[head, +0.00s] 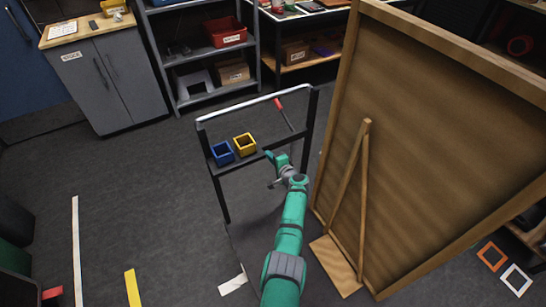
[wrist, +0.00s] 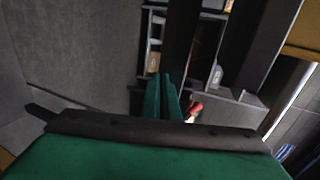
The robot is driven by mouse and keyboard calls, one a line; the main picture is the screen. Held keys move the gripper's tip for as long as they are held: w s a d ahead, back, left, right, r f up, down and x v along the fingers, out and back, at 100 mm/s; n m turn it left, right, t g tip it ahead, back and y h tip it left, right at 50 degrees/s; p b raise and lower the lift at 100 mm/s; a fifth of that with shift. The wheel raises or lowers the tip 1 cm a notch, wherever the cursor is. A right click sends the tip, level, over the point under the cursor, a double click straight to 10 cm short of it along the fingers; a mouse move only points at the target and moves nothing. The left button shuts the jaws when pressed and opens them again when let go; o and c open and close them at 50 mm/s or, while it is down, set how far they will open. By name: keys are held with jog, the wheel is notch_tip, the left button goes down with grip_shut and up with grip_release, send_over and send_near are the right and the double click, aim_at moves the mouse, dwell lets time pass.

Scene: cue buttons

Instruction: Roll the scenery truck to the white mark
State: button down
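A dark wheeled-looking frame, apparently the scenery truck (head: 217,187), stands mid-floor in the head view with a pale push bar (head: 240,105) along its top. A lever with a red grip (head: 278,103) leans at its right end. The red grip also shows in the wrist view (wrist: 196,109), just right of my fingers. My gripper (head: 270,155) is by the frame's shelf, right of the yellow box; in the wrist view (wrist: 162,100) its green fingers are together with nothing visible between them. White strips lie on the floor: a long one (head: 76,250) at left and a short one (head: 233,284) by the truck.
A blue box (head: 222,153) and a yellow box (head: 245,144) sit on the frame's shelf. A large braced wooden panel (head: 440,130) stands close on the right. A yellow strip (head: 132,288) lies at lower left. Shelves and a grey cabinet (head: 105,80) line the back. The left floor is mostly clear.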

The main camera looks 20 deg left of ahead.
jog(key=shift+a+r, duration=0.2)
jog(key=shift+a, duration=0.15)
